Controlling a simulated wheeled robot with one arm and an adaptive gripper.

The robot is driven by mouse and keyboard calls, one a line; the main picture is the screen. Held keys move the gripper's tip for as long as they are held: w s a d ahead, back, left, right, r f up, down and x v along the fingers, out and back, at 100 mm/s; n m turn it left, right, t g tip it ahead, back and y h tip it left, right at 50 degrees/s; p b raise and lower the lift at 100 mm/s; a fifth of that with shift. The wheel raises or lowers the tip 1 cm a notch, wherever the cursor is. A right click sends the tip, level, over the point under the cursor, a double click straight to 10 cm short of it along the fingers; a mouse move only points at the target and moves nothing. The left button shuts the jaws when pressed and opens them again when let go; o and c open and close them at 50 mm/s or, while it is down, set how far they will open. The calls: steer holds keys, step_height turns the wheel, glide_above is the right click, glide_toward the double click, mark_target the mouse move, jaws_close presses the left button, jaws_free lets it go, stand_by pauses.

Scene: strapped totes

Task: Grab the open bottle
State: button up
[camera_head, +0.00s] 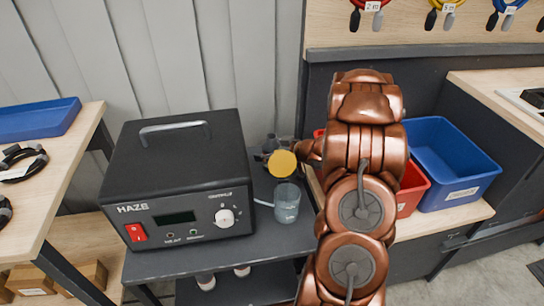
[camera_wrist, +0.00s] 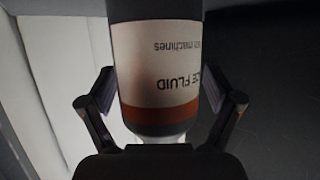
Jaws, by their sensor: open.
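A bottle (camera_wrist: 160,70) with a white label reading "FLUID", upside down in the picture, fills the middle of the wrist view. It has a dark body, an orange-brown band and a pale part at the lower picture edge. My gripper (camera_wrist: 165,105) is open, with one finger on each side of the bottle and a gap showing at both. In the head view my gripper (camera_head: 272,150) is over the dark cart, partly hidden by my arm. A round yellow disc shows beside it; I cannot tell whether it belongs to the bottle. The bottle's opening is not clearly visible.
A black HAZE machine (camera_head: 180,180) stands on the dark cart (camera_head: 265,240), left of my gripper. A clear beaker (camera_head: 287,203) stands just below the gripper in the picture. Blue (camera_head: 450,165) and red (camera_head: 411,188) bins sit right of my arm.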

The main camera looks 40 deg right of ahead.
steer(key=shift+c, duration=0.2)
steer(key=c, duration=1.4)
steer(key=shift+o, duration=0.2)
steer(key=shift+r, duration=0.25)
